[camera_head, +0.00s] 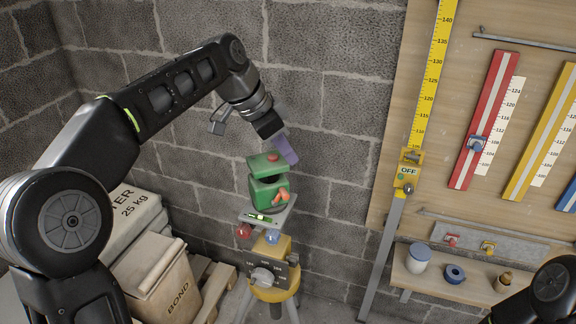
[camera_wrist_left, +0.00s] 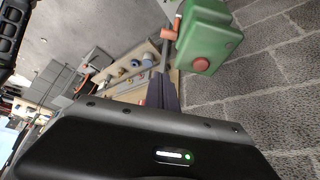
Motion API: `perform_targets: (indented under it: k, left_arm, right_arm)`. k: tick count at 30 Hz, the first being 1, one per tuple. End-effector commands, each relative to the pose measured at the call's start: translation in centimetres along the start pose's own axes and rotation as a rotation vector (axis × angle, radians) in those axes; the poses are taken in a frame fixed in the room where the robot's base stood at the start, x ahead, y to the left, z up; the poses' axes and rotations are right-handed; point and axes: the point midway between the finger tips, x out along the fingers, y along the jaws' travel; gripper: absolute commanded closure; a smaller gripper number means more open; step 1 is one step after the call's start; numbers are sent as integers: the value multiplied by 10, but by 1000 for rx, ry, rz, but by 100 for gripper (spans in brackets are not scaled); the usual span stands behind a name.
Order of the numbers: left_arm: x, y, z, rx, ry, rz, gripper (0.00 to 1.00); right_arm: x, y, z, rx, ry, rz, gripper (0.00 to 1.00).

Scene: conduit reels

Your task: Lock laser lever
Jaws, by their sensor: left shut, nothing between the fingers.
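The green laser (camera_head: 268,187) stands upright on a small levelling plate on a yellow tripod head. It has a red button (camera_head: 272,157) on top and an orange-red lever (camera_head: 281,197) on its front. In the left wrist view the laser (camera_wrist_left: 212,38) is at the upper right, with its lever (camera_wrist_left: 171,33) at its left side. My left gripper (camera_head: 290,158) is shut and empty, its purple fingers close to the laser's top right corner. In the left wrist view the fingers (camera_wrist_left: 162,90) look apart from the laser. My right gripper is out of view.
A yellow measuring rod with an OFF box (camera_head: 406,177) stands right of the laser. Red and yellow rulers hang on the wooden board (camera_head: 470,140). A shelf (camera_head: 445,283) holds small items. Brick wall lies behind.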

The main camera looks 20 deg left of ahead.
Motion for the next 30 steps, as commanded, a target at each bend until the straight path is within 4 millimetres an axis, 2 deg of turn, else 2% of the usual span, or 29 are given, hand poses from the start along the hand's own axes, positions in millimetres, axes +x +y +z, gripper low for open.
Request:
perform_targets:
  k: [5,16,24,30]
  left_arm:
    - [21,1,0,0,-3,4,100]
    - [93,1,0,-1,-3,4,100]
    - [81,0,33,-2,-1,1,100]
    - [81,0,38,0,-1,1,100]
  right_arm:
    - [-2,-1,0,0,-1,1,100]
    - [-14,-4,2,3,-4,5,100]
    - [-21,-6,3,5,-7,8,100]
    - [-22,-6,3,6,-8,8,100]
